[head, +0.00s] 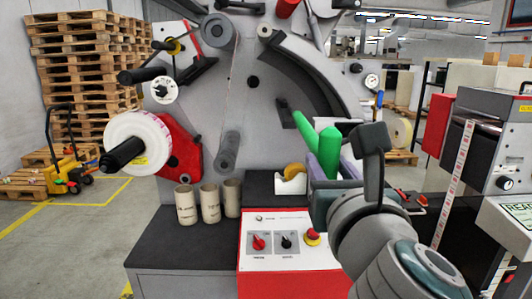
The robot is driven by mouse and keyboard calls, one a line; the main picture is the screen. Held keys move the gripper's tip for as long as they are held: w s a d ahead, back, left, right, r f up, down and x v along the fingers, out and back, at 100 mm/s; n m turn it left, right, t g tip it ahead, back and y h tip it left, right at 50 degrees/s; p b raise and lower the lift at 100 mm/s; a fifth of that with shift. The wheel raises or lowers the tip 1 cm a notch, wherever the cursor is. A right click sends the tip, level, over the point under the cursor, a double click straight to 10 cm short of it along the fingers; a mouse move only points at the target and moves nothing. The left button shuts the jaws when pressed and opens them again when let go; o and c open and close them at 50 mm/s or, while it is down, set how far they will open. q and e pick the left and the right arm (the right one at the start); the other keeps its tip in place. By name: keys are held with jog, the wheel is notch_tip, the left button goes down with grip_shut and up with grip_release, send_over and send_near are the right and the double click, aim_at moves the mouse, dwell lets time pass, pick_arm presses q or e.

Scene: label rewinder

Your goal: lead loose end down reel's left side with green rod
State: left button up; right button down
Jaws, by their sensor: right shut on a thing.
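The reel (136,143) is a white roll on a black shaft, mounted at the left of the machine against a red plate. I cannot clearly make out its loose end. My right arm comes in from the lower right. My right gripper (335,172) is shut on the green rod (329,152), over the machine's front, well to the right of the reel. The rod's parts stick up, one upright and one leaning left. The gripper and arm hide part of the rod's lower end. My left gripper is not in view.
Several cardboard cores (209,203) stand on the dark shelf below the reel. A white holder (291,183) with a yellow roll sits left of my right gripper. A red and white control box (275,250) is below. Grey rollers (227,150) project from the panel.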

jog(key=d+r+m+h, duration=0.2)
jog(key=d+r+h, duration=0.1)
jog(key=d, duration=2.5)
jog(key=s+a+r+n+g+y, duration=0.1)
jog(key=s+a+r+n+y, duration=0.4)
jog(key=a+y, duration=0.4)
jog(key=s+a+r+n+g+y, duration=0.2)
jog(key=s+a+n+g+y, duration=0.25)
jog(key=s, duration=0.35)
jog(key=s+a+r+n+g+y, duration=0.1)
jog(key=s+a+n+g+y, duration=0.3)
jog(key=s, duration=0.4)
pick_arm(q)
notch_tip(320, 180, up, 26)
jog(key=p, duration=2.5)
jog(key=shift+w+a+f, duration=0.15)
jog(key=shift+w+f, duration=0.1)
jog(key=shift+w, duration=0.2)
pick_arm(e)
notch_tip(320, 180, up, 22)
jog(key=a+t, duration=0.2)
jog(key=shift+w+m, duration=0.45)
